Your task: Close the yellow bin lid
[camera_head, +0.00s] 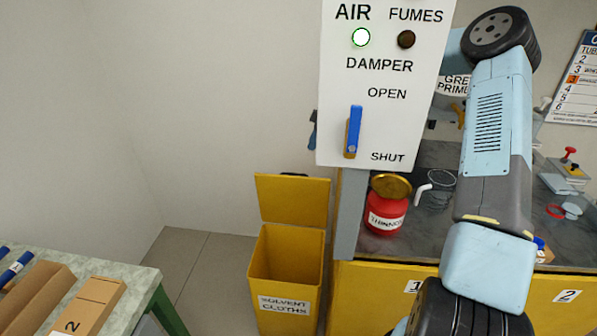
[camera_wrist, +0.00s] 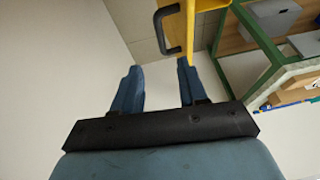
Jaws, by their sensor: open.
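The yellow bin (camera_head: 287,282), labelled SOLVENT CLOTHS, stands on the floor left of the workbench. Its yellow lid (camera_head: 292,201) is open and stands upright behind the bin's mouth. The bin looks empty as far as I can see into it. In the wrist view my gripper (camera_wrist: 157,70) is open, with its two blue fingers apart and nothing between them. My gripper is not visible in the head view.
A red thinners can (camera_head: 387,212) stands on the workbench right of the bin. The damper panel (camera_head: 380,115) with a blue lever hangs above. A green-framed table (camera_head: 125,262) with boxes is at lower left. Floor is clear between this table and the bin.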

